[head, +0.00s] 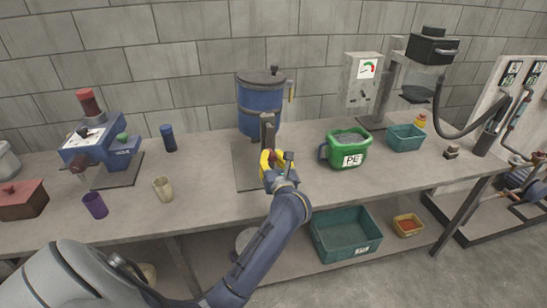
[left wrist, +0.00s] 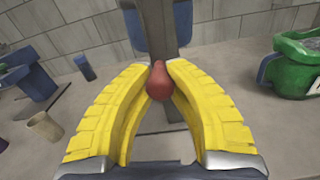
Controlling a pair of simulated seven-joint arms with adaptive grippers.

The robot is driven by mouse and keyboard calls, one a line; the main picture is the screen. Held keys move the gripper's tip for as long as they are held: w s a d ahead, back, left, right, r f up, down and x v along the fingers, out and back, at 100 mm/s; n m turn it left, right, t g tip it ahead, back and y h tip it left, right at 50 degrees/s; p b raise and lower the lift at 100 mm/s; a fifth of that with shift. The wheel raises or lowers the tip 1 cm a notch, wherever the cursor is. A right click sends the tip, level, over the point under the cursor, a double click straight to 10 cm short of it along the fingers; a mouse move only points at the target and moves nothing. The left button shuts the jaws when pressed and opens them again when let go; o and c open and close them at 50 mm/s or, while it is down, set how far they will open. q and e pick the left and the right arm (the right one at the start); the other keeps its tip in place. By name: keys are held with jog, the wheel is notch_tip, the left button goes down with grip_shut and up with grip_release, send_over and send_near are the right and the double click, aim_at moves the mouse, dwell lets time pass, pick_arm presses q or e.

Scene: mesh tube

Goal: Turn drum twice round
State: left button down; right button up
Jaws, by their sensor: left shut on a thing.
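The blue drum (head: 259,108) with a dark grey lid stands upright on a flat plate at the back middle of the bench. A dark grey bar (head: 268,132) shows in front of it. In the left wrist view the bar (left wrist: 158,30) runs down to a red knob (left wrist: 158,84). My left gripper (head: 267,158), with yellow fingers, is in front of the drum. In the left wrist view its fingertips (left wrist: 158,72) are shut on the red knob, one on each side. The fingers and my arm hide part of the bar and plate. My right gripper is not in view.
A green PE container (head: 346,150) stands close right of my left gripper. A teal bin (head: 405,138) is farther right. A beige cup (head: 163,189), a purple cup (head: 95,205) and a blue machine (head: 110,145) are left. Bare bench (head: 205,170) lies between.

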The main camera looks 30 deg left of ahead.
pick_arm(q)
jog(key=shift+s+a+r+m, duration=0.4)
jog(key=shift+m, duration=0.55)
jog(key=shift+s+a+r+m, duration=0.35)
jog(key=shift+s+a+m, duration=0.1)
jog(key=shift+m, duration=0.55)
jog(key=shift+s+a+r+m, duration=0.35)
jog(key=shift+a+r+m, duration=0.05)
jog(key=shift+m, duration=0.55)
jog(key=c, duration=1.6)
grip_release()
jog(key=o, duration=0.5)
jog(key=shift+f, duration=0.25)
jog(key=shift+s+d+f, duration=0.1)
jog(key=shift+d, duration=0.05)
